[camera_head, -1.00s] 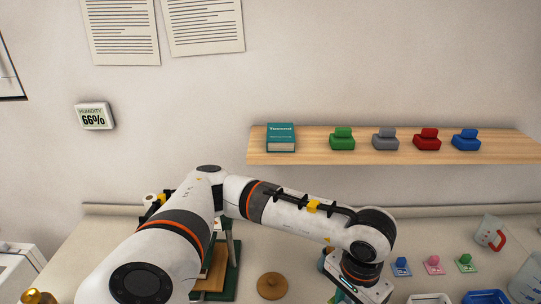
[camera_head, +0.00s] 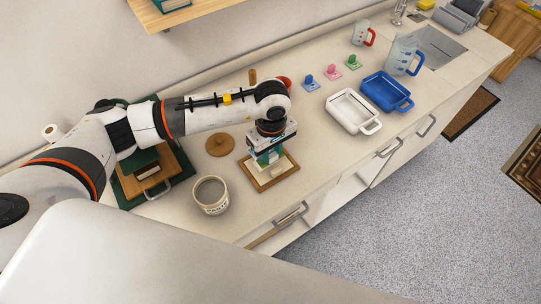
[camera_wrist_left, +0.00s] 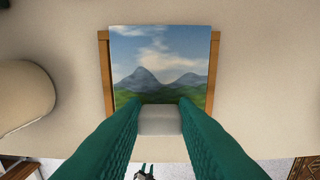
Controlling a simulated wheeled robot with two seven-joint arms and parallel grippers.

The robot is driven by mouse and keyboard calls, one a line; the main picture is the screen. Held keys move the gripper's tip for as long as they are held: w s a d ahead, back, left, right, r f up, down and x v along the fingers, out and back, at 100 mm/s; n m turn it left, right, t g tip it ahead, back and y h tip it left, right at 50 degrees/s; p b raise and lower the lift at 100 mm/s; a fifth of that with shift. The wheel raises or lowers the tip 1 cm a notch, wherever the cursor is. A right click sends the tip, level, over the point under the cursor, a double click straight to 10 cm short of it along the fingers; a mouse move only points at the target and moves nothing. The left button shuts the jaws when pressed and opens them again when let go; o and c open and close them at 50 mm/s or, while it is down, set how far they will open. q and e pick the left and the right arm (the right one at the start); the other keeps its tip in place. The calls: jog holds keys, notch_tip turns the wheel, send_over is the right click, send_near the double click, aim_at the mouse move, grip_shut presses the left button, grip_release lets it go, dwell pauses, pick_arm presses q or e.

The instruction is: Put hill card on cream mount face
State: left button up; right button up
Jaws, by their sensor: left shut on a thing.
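My left gripper (camera_head: 265,158) points down over a wooden-edged mount (camera_head: 284,179) on the counter. In the left wrist view its two green fingers (camera_wrist_left: 160,118) are shut on a pale grip block at the lower edge of the hill card (camera_wrist_left: 160,62), which shows mountains, sky and green ground. The card covers most of the mount face; wooden edges (camera_wrist_left: 104,75) show on both sides. The card looks roughly square with the mount, a little above its top edge in that view. I cannot tell whether it touches the face. My right gripper is not in view.
A cream pot (camera_head: 211,196) stands left of the mount, with a round wooden lid (camera_head: 220,145) behind. White (camera_head: 353,112) and blue (camera_head: 386,92) trays, small colored stamps (camera_head: 333,73) and jugs (camera_head: 404,54) stand right.

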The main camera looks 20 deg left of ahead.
aim_at(271, 161)
pick_arm(q)
notch_tip(271, 161, down, 3)
jog(key=shift+s+f+p, duration=0.1)
jog(key=shift+p, duration=0.4)
jog(key=shift+f, duration=0.25)
jog(key=shift+f+b, duration=0.25)
jog(key=shift+b, duration=0.05)
jog(key=o, duration=1)
jog(key=shift+o, duration=0.2)
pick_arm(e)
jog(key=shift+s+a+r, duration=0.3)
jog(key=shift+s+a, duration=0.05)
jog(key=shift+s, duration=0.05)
pick_arm(q)
jog(key=shift+r, duration=0.1)
